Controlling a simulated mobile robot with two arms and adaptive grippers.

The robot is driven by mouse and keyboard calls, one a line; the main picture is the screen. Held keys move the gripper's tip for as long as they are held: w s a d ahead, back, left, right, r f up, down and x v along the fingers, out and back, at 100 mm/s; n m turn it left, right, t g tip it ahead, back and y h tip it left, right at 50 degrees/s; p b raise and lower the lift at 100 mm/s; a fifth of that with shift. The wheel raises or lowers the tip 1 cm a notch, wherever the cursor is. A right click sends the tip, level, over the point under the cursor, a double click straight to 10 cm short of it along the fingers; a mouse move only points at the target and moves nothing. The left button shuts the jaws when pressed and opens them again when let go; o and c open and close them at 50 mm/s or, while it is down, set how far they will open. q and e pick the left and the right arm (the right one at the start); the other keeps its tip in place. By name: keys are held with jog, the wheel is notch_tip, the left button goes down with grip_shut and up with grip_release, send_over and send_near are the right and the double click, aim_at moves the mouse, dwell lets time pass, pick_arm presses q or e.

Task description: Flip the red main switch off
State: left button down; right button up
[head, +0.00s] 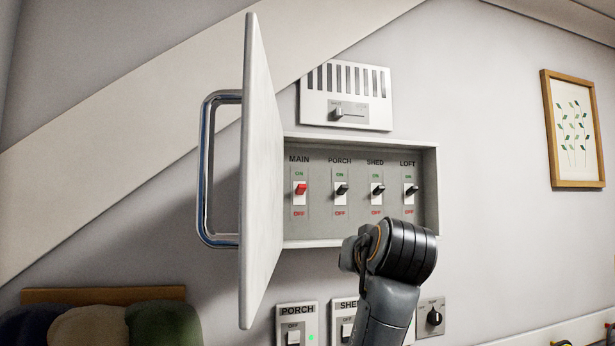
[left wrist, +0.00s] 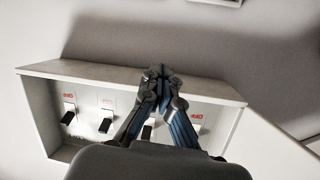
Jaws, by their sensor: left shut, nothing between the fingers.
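The red main switch (head: 300,189) sits at the far left of a row in the open grey switch box (head: 360,243). Its lever sits on the upper part of its white plate, on the ON side, above the red OFF label. My left gripper (left wrist: 162,73) is shut and empty in the left wrist view, its fingertips over the box's rim (left wrist: 90,71). That view shows the box upside down, and the red lever is hidden there behind the gripper. In the head view a dark arm link covers the box's lower right edge, and the fingers are hidden.
The white box door (head: 262,170) stands open at the left with a chrome handle (head: 206,170). Black porch (head: 342,189), shed (head: 377,189) and loft (head: 410,189) switches share the box. A vented panel (head: 347,97) is above; a PORCH switch plate (head: 297,325) is below.

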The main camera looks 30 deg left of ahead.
aim_at(299, 179)
pick_arm(q)
jog(key=s+r+n+y, duration=0.1)
jog(key=s+r, duration=0.3)
jog(key=r, duration=0.4)
jog(key=s+r+n+y, duration=0.1)
jog(key=s+r, duration=0.3)
jog(key=r, duration=0.4)
jog(key=shift+s+a+r+n+y, duration=0.35)
jog(key=shift+a+r+n+y, duration=0.05)
jog(key=shift+n, duration=0.5)
jog(key=shift+w, duration=0.1)
jog(key=shift+w+a, duration=0.1)
jog(key=shift+a, duration=0.05)
jog(key=p+x, duration=0.5)
jog(key=x, duration=0.4)
jog(key=shift+w+a+p, duration=0.15)
jog(key=shift+a+p, duration=0.15)
jog(key=shift+p, duration=0.05)
jog(key=shift+f, duration=0.1)
